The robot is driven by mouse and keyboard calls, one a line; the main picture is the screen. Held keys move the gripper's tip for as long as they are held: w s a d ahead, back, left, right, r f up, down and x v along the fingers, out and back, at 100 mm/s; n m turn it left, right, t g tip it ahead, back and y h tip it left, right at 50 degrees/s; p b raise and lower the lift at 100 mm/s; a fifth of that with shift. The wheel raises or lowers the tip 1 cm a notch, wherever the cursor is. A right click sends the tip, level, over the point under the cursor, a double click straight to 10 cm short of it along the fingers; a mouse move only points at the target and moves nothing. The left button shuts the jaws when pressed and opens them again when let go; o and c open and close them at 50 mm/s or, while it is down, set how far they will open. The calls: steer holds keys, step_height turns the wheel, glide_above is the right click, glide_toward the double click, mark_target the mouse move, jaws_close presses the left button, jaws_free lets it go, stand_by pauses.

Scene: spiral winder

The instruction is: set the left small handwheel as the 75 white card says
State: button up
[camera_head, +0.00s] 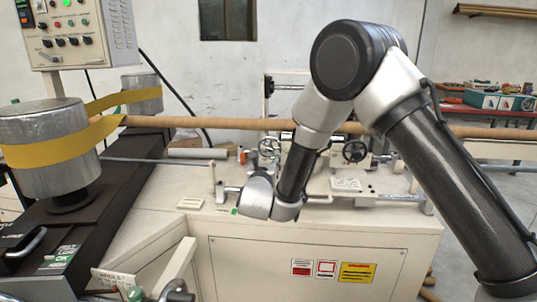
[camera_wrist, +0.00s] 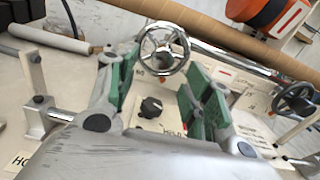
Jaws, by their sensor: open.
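The left small handwheel, a chrome spoked wheel (camera_wrist: 165,48), stands on the machine top; it also shows in the head view (camera_head: 269,147), left of my forearm. In the wrist view it appears beyond and between the fingertips of my gripper (camera_wrist: 158,80). The gripper is open, with green pads, and nothing is held. No contact with the wheel is visible. I cannot make out a 75 on any card.
A black knob (camera_wrist: 151,107) on a plate sits between the fingers, nearer than the wheel. A second, dark handwheel (camera_wrist: 296,98) is at right, also in the head view (camera_head: 354,151). A long brown tube (camera_head: 220,122) runs behind the wheels. A post (camera_wrist: 35,85) stands left.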

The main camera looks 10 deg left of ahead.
mark_target(268, 153)
steer(key=w, duration=0.6)
steer(key=shift+d, duration=0.1)
steer(key=c, duration=1)
